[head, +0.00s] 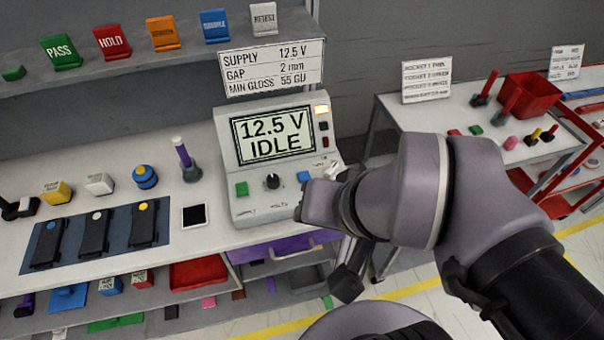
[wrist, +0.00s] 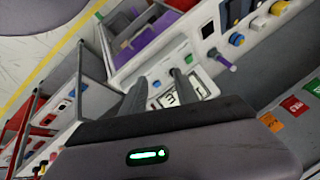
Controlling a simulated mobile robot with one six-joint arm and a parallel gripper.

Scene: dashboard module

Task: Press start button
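The grey console (head: 250,215) stands on the bench, its screen (head: 272,136) reading "12.5 V IDLE". Its sloped front carries a green button (head: 242,189) at left, a black knob (head: 272,181) and a blue button (head: 303,176). The labels below them are too small to read. My arm covers the console's lower right corner in the head view, and I cannot make out my fingertips there. In the wrist view my gripper (wrist: 158,76) has its two dark fingers apart with nothing between them. The console screen (wrist: 171,98) shows beyond them, tilted and partly hidden.
Left of the console are a dark mat with black pedal-like parts (head: 95,235), a purple-handled tool (head: 184,155) and several coloured blocks. A sign (head: 272,70) stands behind the console. A purple drawer (head: 280,248) is below. A second table (head: 440,115) with a red bin stands at right.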

